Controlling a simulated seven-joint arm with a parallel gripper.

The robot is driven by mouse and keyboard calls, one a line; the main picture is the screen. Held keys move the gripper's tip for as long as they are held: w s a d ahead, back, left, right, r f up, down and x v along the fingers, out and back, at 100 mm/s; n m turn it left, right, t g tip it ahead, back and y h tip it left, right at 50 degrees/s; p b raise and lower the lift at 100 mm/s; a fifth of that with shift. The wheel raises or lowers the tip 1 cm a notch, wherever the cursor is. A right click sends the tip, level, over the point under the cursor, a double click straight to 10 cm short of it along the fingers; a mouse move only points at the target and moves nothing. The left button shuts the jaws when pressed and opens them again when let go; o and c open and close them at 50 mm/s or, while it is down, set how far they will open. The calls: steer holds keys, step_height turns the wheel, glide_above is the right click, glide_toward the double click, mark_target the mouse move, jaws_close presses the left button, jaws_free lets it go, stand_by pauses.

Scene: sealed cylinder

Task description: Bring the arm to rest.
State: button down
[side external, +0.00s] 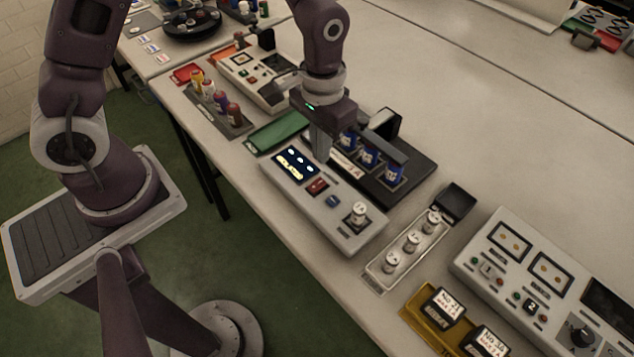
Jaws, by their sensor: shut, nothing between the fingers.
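My gripper (320,146) points down over the back edge of a light grey control box (345,232) on the bench. Its fingers are together and nothing shows between them. Whether the tips touch the box or hang just above it, I cannot tell. My arm reaches across the bench from the left.
Right behind my gripper is a dark rack (425,167) with several blue cylinders. A tray (378,275) with white cylinders, a yellow tray (409,311) and a larger panel (467,256) stand at right. A green mat (275,132) lies left.

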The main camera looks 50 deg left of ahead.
steer(key=s+a+r+t, duration=0.2)
steer(key=s+r, duration=0.1)
steer(key=r, duration=0.5)
steer(key=s+a+r+t, duration=0.1)
steer(key=s+a+r, duration=0.15)
steer(key=r, duration=0.65)
steer(key=s+a+r+t, duration=0.1)
steer(key=s+r, duration=0.1)
steer(key=s, duration=0.3)
steer(key=s+a+r+t, duration=0.1)
steer(key=s+r, duration=0.1)
steer(key=s, duration=0.4)
steer(key=shift+s+a+r+t, duration=0.2)
steer(key=shift+r+t, duration=0.05)
steer(key=shift+t, duration=0.05)
